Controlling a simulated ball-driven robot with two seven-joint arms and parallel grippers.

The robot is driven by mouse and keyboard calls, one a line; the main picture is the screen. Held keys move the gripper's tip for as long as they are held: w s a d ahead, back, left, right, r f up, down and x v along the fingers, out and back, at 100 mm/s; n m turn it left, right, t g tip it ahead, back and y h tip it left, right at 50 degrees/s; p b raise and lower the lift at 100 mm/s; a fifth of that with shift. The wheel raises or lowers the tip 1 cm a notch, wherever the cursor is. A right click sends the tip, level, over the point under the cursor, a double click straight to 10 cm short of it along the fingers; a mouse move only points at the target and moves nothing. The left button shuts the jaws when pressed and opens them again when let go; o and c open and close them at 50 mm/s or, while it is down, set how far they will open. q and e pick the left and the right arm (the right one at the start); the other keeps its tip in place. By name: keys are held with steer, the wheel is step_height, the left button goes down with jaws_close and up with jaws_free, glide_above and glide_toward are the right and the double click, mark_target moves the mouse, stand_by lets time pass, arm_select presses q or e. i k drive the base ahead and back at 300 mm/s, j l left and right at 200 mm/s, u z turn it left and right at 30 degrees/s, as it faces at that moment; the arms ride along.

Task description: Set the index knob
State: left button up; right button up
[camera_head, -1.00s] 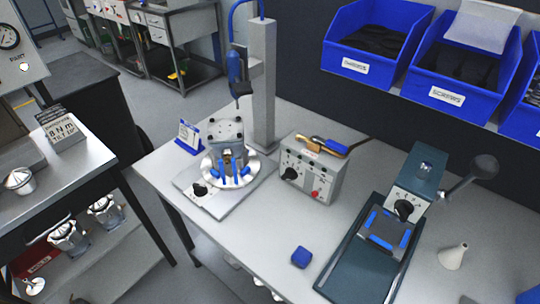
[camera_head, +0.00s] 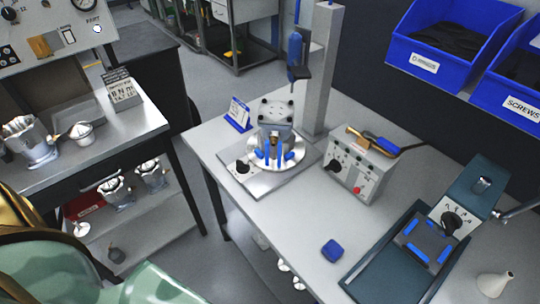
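A rotary fixture (camera_head: 262,174) stands on the bench, with a round silver plate, blue upright pieces and a grey machined housing (camera_head: 276,112) on it. A black knob (camera_head: 243,166) sits on the front left of its flat base. Another black knob (camera_head: 337,167) is on the grey control box (camera_head: 358,181), and a third black knob (camera_head: 452,220) is on the dark green press (camera_head: 484,180). No readable label tells which is the index knob. Neither of my grippers is in view.
A grey column (camera_head: 322,75) with a hanging blue tool (camera_head: 296,48) rises behind the fixture. A blue block (camera_head: 332,250) and a pale cone (camera_head: 494,284) lie on the bench. Blue bins (camera_head: 425,62) hang at upper right. A side table (camera_head: 110,150) with metal pots stands left, across a floor gap.

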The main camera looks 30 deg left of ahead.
mark_target(242, 167)
steer(key=u, duration=0.95)
steer(key=k+j+z, duration=0.2)
steer(key=k+j, duration=0.1)
steer(key=k, duration=0.1)
